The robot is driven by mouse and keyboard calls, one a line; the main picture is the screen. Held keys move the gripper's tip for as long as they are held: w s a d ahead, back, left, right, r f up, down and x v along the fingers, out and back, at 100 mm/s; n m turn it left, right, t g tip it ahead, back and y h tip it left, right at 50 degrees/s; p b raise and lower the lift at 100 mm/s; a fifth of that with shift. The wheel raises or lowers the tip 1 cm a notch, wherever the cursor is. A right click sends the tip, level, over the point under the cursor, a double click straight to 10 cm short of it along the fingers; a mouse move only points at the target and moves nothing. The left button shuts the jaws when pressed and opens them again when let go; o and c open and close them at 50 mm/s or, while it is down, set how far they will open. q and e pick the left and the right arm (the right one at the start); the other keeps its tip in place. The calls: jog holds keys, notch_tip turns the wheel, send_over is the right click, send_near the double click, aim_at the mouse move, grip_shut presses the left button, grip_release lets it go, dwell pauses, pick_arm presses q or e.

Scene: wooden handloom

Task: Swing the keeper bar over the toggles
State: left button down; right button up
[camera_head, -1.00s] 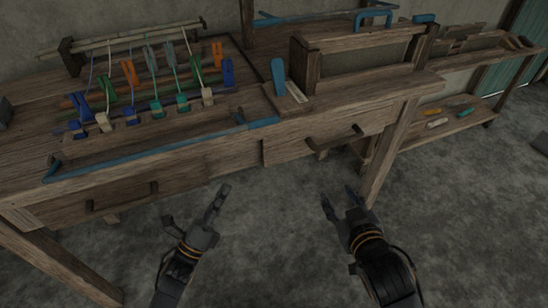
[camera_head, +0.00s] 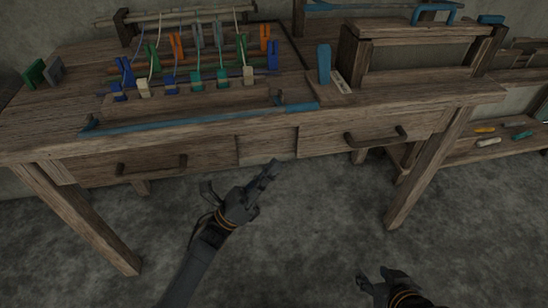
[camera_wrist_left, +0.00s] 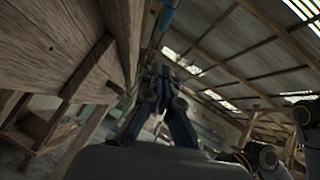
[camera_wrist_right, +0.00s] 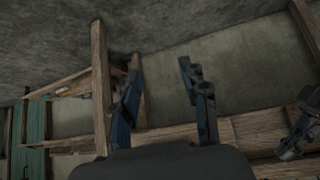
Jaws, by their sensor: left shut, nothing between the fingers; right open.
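The long blue bar (camera_head: 190,121), which I take as the keeper bar, lies along the front edge of the wooden bench, in front of the toggles. The toggles (camera_head: 196,79) are a row of small blue, cream and teal blocks with cords rising from them. The bar is apart from them. My left gripper (camera_head: 270,168) is shut and empty, in front of and below the bench edge; its fingers also show in the left wrist view (camera_wrist_left: 163,80). My right gripper (camera_head: 380,278) is open and empty, low over the floor; its spread fingers show in the right wrist view (camera_wrist_right: 158,72).
Coloured clips (camera_head: 176,46) stand behind the toggles. A small dark upright catch (camera_head: 280,98) is near the bar's right end. A blue-handled tool (camera_head: 324,64) and a wooden frame (camera_head: 425,42) stand to the right. Drawer handles (camera_head: 376,139) jut from the bench front. The floor ahead is clear.

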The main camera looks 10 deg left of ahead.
pick_arm(q)
jog(key=w+d+r+p, duration=0.1)
jog(key=w+d+r, duration=0.3)
jog(key=r, duration=0.5)
jog(key=shift+w+d, duration=0.2)
jog(key=shift+w, duration=0.1)
pick_arm(e)
jog(key=s+d+f+g, duration=0.2)
jog(key=s+g, duration=0.1)
jog(key=s, duration=0.2)
jog(key=shift+s+h, duration=0.35)
jog(key=shift+h, duration=0.05)
pick_arm(q)
jog(key=shift+r+n+p, duration=0.2)
jog(key=shift+n+p, duration=0.1)
jog(key=shift+p, duration=0.05)
pick_arm(e)
jog(key=shift+r, duration=0.1)
pick_arm(q)
jog(key=shift+n+t+y, duration=0.3)
jog(key=shift+y, duration=0.1)
jog(key=shift+r, duration=0.1)
pick_arm(e)
jog(key=shift+s+f+g, duration=0.2)
jog(key=shift+s+g, duration=0.1)
jog(key=shift+g, duration=0.1)
